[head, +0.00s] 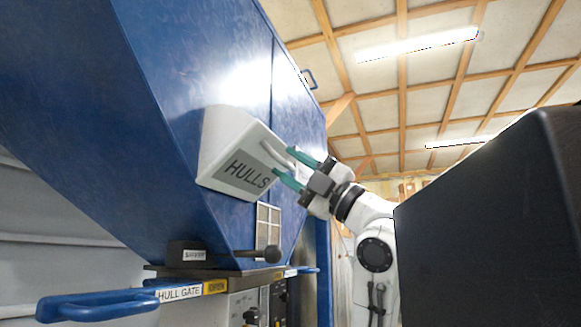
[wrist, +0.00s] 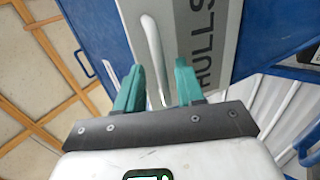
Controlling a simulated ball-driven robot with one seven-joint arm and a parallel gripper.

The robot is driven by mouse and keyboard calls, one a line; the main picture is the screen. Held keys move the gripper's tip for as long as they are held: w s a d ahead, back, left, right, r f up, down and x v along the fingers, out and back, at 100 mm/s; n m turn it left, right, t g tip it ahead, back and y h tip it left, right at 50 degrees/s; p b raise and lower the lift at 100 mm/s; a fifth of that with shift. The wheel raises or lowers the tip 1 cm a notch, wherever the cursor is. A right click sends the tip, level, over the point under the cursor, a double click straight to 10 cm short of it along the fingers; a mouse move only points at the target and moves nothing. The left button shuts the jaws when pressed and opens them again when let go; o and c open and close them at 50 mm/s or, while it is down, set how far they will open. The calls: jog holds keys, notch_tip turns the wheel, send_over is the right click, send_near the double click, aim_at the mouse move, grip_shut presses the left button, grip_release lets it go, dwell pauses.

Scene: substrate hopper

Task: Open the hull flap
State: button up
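The hull flap (head: 228,140) is a white, box-shaped cover with a grey HULLS label, on the sloping blue hopper face. It appears closed, with no opening showing. A pale bar handle (head: 273,153) sits on its right side; in the wrist view the handle (wrist: 152,48) runs down toward the space between my fingers. My gripper (head: 285,163) has teal fingers and is at the handle's right end. In the wrist view my gripper (wrist: 158,80) is open, with gaps on both sides of the handle's lower end. Contact with the handle cannot be told.
Below the flap are a dark lever with a round knob (head: 267,254), a HULL GATE label (head: 180,293) and a blue bar handle (head: 97,305). The blue hopper (head: 150,100) fills the left. A large dark block (head: 490,220) hides the lower right.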

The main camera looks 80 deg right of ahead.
jog(key=b+v, duration=0.2)
jog(key=v, duration=0.8)
jog(key=shift+f, duration=0.2)
jog(key=shift+s, duration=0.1)
